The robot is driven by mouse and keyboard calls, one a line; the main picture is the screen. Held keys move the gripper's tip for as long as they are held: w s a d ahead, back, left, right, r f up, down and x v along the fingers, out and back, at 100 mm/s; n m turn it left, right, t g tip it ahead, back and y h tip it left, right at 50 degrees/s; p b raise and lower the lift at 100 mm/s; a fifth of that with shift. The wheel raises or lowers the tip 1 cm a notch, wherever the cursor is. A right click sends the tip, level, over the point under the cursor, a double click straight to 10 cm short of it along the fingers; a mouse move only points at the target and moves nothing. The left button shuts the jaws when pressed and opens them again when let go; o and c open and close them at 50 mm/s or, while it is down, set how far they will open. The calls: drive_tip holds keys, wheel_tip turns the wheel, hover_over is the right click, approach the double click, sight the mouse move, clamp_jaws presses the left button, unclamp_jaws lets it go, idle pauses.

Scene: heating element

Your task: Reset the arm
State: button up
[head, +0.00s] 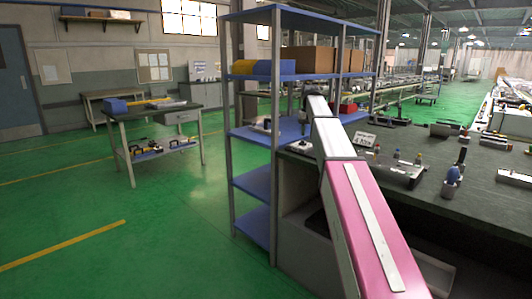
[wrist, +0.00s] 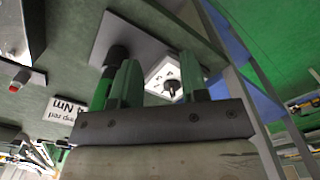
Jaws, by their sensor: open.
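My pink and white arm (head: 370,225) reaches out from the lower right toward the shelf and bench in the head view. Its gripper end is too small and hidden to make out there. In the wrist view my gripper (wrist: 158,78) shows two green fingers held apart. Nothing is gripped between them. A white plate with a black knob (wrist: 169,88) lies beyond the fingers on the bench side, seen between and behind them. A dark upright cylinder (wrist: 116,57) stands on a grey plate just left of the fingers; I cannot tell whether it touches them.
A dark workbench (head: 455,210) with small parts and a sign (head: 364,140) fills the right side. A blue shelf unit (head: 257,188) with boxes stands close beside the arm. A side table (head: 155,115) stands at the left. Green floor at left is clear.

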drive_tip(key=s+f, duration=0.8)
drive_tip(key=f, duration=0.5)
drive_tip(key=s+f, duration=0.8)
drive_tip(key=f, duration=0.5)
drive_tip(key=s+f, duration=1.5)
drive_tip(key=s, duration=0.5)
drive_tip(key=shift+a+f, duration=0.2)
drive_tip(key=shift+f, duration=0.2)
